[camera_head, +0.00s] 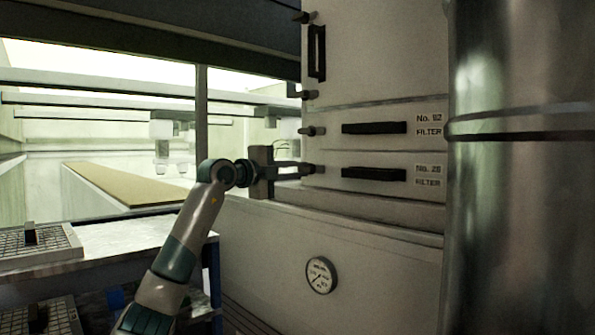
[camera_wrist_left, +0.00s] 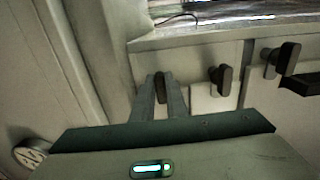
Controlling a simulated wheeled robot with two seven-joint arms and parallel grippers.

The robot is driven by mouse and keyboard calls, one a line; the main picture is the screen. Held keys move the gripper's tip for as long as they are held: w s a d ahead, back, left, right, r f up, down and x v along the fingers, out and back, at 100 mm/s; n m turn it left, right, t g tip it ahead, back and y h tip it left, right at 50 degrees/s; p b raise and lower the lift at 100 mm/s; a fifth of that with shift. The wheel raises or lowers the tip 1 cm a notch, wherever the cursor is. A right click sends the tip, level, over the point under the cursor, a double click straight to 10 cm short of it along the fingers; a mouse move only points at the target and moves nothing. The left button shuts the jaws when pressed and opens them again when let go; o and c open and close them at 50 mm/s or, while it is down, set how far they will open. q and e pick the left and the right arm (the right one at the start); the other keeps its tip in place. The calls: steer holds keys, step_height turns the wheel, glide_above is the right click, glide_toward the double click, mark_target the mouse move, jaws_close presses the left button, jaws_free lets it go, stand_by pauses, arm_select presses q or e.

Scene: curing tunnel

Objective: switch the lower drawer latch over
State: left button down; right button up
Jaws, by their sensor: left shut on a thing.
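The lower drawer latch (camera_head: 319,169) is a small dark knob at the left edge of the lower filter drawer (camera_head: 330,180). My left gripper (camera_head: 303,169) reaches it from the left and is shut on it. In the left wrist view the latch (camera_wrist_left: 160,86) shows as a dark upright tab between the two fingers of the gripper (camera_wrist_left: 161,98). The fingers hide part of it, and I cannot tell its exact turn. The lower drawer has a dark handle (camera_head: 374,174) and looks closed. My right gripper is not in view.
The upper drawer latch (camera_head: 312,131) sits just above my gripper, and also shows in the wrist view (camera_wrist_left: 222,79). A large metal cylinder (camera_head: 520,180) stands at the right. A gauge (camera_head: 321,275) is on the panel below. A blue-framed cart (camera_head: 130,240) stands at the left.

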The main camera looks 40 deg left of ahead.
arm_select(q)
steer(key=c, duration=1.8)
jaws_free()
steer(key=shift+o, duration=0.2)
steer(key=shift+a, duration=0.1)
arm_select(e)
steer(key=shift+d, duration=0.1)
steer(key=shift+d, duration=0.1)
arm_select(q)
steer(key=shift+s, duration=0.1)
steer(key=shift+s+f+b, duration=0.1)
steer(key=shift+s+b, duration=0.2)
steer(key=shift+s, duration=0.2)
steer(key=s+a+b, duration=0.1)
steer(key=s+b, duration=0.4)
steer(key=s, duration=1.1)
steer(key=shift+a+b, duration=0.25)
steer(key=shift+b, duration=0.05)
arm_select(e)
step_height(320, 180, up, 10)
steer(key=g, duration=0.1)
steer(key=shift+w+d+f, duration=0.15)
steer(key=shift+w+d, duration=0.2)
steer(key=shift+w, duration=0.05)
